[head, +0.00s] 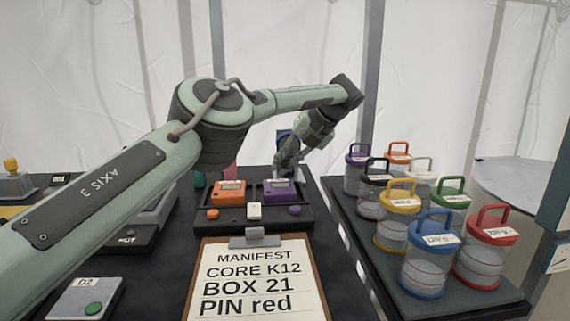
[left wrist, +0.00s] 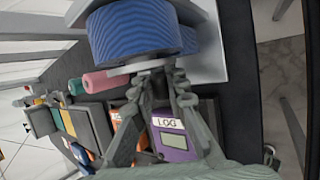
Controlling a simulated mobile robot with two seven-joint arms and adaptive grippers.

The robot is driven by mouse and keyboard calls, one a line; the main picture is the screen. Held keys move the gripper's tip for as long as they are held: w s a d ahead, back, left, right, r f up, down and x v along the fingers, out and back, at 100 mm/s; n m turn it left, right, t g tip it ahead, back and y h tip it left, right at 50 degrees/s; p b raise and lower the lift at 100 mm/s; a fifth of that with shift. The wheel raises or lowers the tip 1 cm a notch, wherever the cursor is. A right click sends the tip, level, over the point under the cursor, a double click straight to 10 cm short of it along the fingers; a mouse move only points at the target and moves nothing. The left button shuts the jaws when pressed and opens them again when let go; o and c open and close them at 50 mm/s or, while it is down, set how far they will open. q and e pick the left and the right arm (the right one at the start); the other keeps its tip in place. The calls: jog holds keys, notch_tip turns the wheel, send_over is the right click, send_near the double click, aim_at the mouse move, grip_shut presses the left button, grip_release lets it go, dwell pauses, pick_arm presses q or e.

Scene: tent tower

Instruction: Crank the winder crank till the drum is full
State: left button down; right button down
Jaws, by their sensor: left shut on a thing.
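The winder drum (left wrist: 132,32), wound with ridged blue line, fills the top of the left wrist view, in a pale grey frame (left wrist: 205,50). In the head view only a bit of blue (head: 283,134) shows behind my gripper. My left gripper (left wrist: 163,80) is at the drum's near side, its fingers closed in on the winder crank; it also shows in the head view (head: 284,161). The crank is mostly hidden by the fingers; a dark part (left wrist: 184,88) shows beside them. I cannot tell the crank's angle. My right gripper is not in view.
An orange box (head: 228,192) and a purple box (head: 280,191) labelled LOG sit in a dark tray below the gripper. A clipboard (head: 256,284) lies in front. Several lidded jars (head: 432,250) stand on the right. A pink roll (left wrist: 105,80) lies beside the drum.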

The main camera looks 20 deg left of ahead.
pick_arm(q)
jog(key=shift+f, duration=0.1)
dwell(0.3)
jog(key=c, duration=1.5)
grip_release()
jog(key=shift+v, duration=3.85)
